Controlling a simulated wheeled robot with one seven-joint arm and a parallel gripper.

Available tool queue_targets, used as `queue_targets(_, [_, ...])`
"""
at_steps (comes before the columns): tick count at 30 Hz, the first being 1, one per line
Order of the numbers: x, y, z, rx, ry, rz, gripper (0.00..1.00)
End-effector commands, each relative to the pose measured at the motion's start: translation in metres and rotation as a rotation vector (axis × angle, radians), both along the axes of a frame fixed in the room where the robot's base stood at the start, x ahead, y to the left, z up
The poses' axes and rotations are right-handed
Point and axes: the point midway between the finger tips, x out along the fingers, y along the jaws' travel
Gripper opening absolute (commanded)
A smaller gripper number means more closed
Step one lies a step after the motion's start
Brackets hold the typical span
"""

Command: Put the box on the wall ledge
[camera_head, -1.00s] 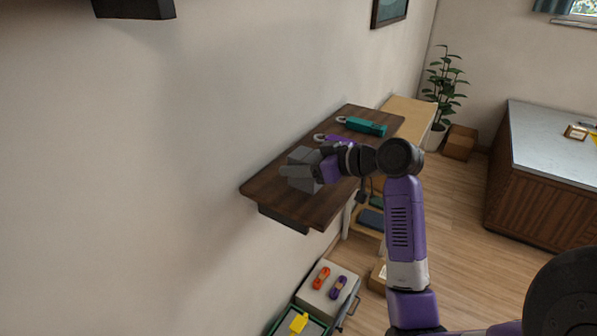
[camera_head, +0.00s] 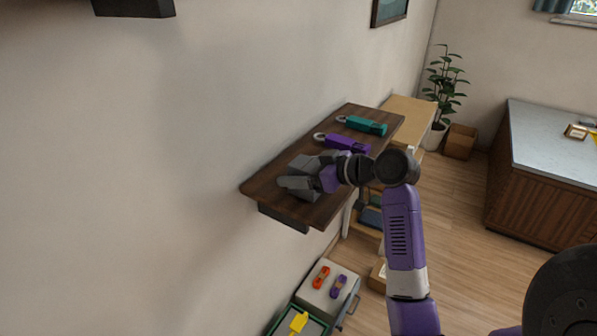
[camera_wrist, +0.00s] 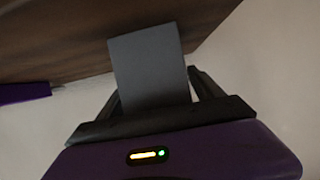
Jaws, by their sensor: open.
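A plain grey box (camera_head: 303,165) is on the dark brown wall ledge (camera_head: 262,187), near its left end. My gripper (camera_head: 305,177) is at the box, reaching in from the right, with its fingers open. In the wrist view the box (camera_wrist: 150,62) stands between the two dark fingers (camera_wrist: 155,92), against the ledge's brown surface (camera_wrist: 60,40). My fingers hide part of the box in the head view. Whether either finger touches it I cannot tell.
A purple tool (camera_head: 345,144) and a teal tool (camera_head: 363,126), each with a ring, lie further along the ledge. A bin holding a yellow item (camera_head: 299,322) and a pale case (camera_head: 327,290) are below. The wall (camera_head: 150,180) borders the ledge.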

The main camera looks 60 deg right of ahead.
Motion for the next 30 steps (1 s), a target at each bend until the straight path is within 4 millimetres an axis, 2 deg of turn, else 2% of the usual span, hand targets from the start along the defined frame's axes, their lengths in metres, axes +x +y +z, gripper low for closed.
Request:
queue_targets(5, [-0.013, 0.0, 0.007, -0.002, -0.003, -0.001, 0.76])
queue_targets(15, [-0.076, 0.003, 0.033, -0.003, -0.002, -0.003, 0.76])
queue_targets(19, [-0.095, 0.004, 0.041, -0.002, -0.001, -0.004, 0.76])
queue_targets(24, [-0.108, 0.006, 0.047, 0.0, 0.0, -0.001, 0.76])
queue_targets(30, [-0.111, 0.006, 0.048, 0.0, 0.0, 0.0, 0.76])
